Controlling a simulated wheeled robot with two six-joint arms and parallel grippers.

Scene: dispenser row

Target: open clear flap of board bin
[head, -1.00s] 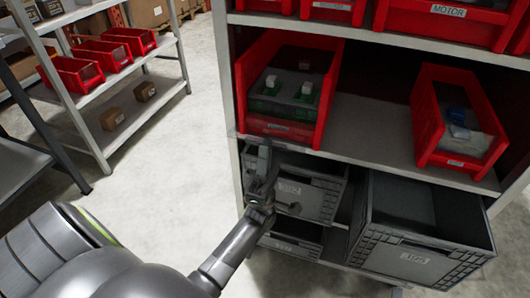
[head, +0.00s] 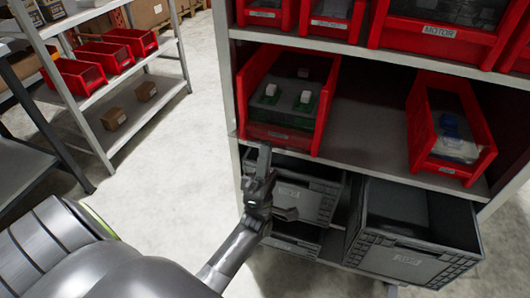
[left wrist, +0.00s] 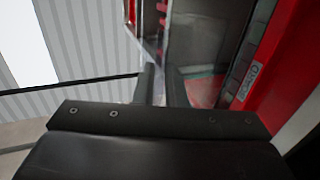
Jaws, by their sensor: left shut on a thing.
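The red board bin (head: 318,118) stands on the middle shelf at the left, with green boards (head: 300,103) inside. In the left wrist view its red wall (left wrist: 285,70) carries a "BOARD" label (left wrist: 250,82). My left gripper (head: 262,160) is at the bin's front left corner, just below the shelf edge in the head view. In the left wrist view its fingers (left wrist: 160,88) are closed on the edge of the clear flap (left wrist: 152,45), a see-through sheet beyond the tips. The flap is hard to make out in the head view, so its angle is unclear. My right gripper is out of view.
Another red bin (head: 477,160) stands at the right of the same shelf. Red bins line the shelf above. The floor (head: 170,185) to the left is clear.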

